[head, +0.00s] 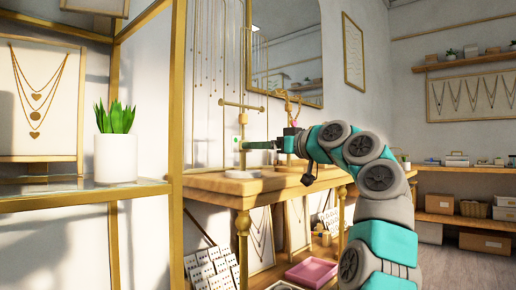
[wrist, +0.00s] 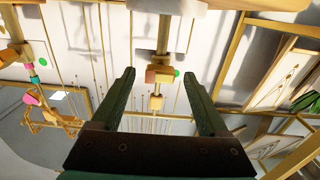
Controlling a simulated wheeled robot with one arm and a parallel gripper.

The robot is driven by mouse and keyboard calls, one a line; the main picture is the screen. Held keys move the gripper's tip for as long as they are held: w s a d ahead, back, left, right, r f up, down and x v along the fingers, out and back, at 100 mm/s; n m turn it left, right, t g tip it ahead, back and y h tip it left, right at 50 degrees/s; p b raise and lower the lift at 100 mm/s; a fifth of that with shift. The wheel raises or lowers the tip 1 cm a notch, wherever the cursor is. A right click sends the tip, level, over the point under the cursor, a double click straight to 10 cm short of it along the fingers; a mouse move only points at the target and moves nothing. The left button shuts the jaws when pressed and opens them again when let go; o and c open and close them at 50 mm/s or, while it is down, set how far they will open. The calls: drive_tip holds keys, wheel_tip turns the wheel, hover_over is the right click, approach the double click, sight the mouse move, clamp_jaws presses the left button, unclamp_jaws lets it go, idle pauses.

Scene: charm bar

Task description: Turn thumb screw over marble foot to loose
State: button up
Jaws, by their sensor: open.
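A brass T-bar stand (head: 241,125) rises from a round white marble foot (head: 243,174) on the wooden table. In the wrist view the picture is inverted, with the marble foot (wrist: 167,5) at the top. A brass collar with a blocky knob, which looks like the thumb screw (wrist: 160,75), sits on the post above the foot, with a green dot (wrist: 177,74) beside it. My gripper (wrist: 158,75) is open and empty, its dark green fingers either side of the collar in the picture. Contact cannot be told. In the head view my gripper (head: 250,145) reaches the post from the right.
A second collar (wrist: 156,102) sits higher on the post. Another stand with pink and teal parts (wrist: 31,95) is close by, at left in the wrist view. Thin necklaces (head: 205,50) hang behind. A shelf with a potted plant (head: 116,158) is at left.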

drive_tip(key=b+v, duration=0.1)
drive_tip(key=v, duration=0.5)
drive_tip(key=shift+s+d, duration=0.2)
drive_tip(key=shift+d, duration=0.05)
drive_tip(key=shift+d, duration=0.1)
